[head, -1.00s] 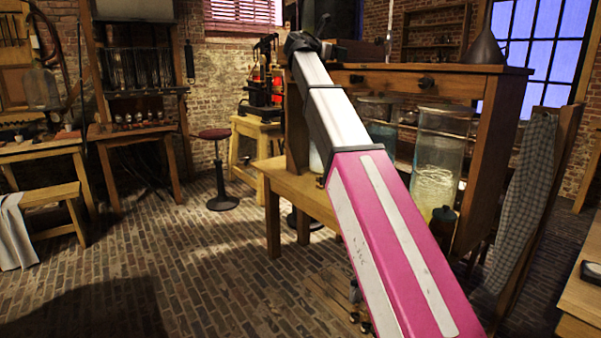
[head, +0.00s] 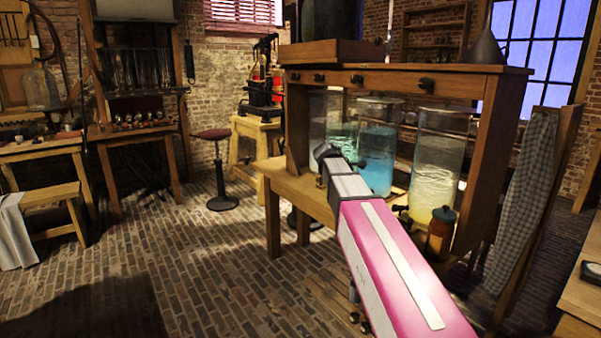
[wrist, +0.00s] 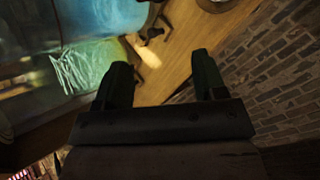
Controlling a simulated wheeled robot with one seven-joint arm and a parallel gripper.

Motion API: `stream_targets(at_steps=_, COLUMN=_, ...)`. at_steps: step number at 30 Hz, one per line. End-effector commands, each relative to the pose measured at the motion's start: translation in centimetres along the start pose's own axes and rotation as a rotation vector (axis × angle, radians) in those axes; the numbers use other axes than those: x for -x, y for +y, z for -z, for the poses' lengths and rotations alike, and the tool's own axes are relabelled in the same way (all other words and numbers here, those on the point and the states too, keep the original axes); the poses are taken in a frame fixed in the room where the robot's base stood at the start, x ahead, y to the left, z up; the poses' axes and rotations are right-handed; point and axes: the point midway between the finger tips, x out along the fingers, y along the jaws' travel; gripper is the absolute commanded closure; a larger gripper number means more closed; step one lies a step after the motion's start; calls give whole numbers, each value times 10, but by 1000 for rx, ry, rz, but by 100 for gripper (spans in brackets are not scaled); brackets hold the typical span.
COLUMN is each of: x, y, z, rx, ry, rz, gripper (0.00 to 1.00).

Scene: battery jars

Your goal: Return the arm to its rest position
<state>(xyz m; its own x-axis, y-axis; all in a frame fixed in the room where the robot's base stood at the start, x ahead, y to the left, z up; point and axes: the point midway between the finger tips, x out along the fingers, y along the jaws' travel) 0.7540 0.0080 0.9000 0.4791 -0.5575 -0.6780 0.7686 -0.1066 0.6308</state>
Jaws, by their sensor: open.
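My magenta and white arm (head: 390,250) reaches from the bottom right of the head view toward the wooden stand with the glass jars. Its dark far end (head: 326,153) is in front of the jars, level with their lower half; the fingers cannot be made out there. In the wrist view my gripper (wrist: 160,75) has its two dark fingers apart, with nothing between them. Beyond the fingers are a wooden surface (wrist: 185,45), brick floor, and glass with bluish-green contents at the upper left.
The stand holds a blue-filled jar (head: 377,175) and a yellowish jar (head: 436,180), with an amber bottle (head: 440,235) close to my arm. A dark funnel (head: 484,48) and a wooden box (head: 332,53) stand on top.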

Motion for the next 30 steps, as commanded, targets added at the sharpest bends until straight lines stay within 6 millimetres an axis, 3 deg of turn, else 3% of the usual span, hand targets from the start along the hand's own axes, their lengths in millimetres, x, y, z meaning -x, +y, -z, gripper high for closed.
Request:
stream_targets(at_steps=1, x=-14, y=-31, z=0, rx=-55, ry=19, rz=44, gripper=36)
stream_targets(at_steps=9, x=-69, y=-161, z=7, rx=-395, ry=84, rz=287, gripper=36)
stream_targets(at_steps=15, x=-91, y=-257, z=6, rx=-660, ry=78, rz=485, gripper=36)
stream_targets(at_steps=21, x=-97, y=-345, z=2, rx=-922, ry=25, rz=684, gripper=36)
stream_targets(at_steps=25, x=-96, y=-387, z=0, rx=-1059, ry=-21, rz=788, gripper=36)
stream_targets(at_steps=30, x=-94, y=-414, z=-1, rx=-1159, ry=-62, rz=861, gripper=36)
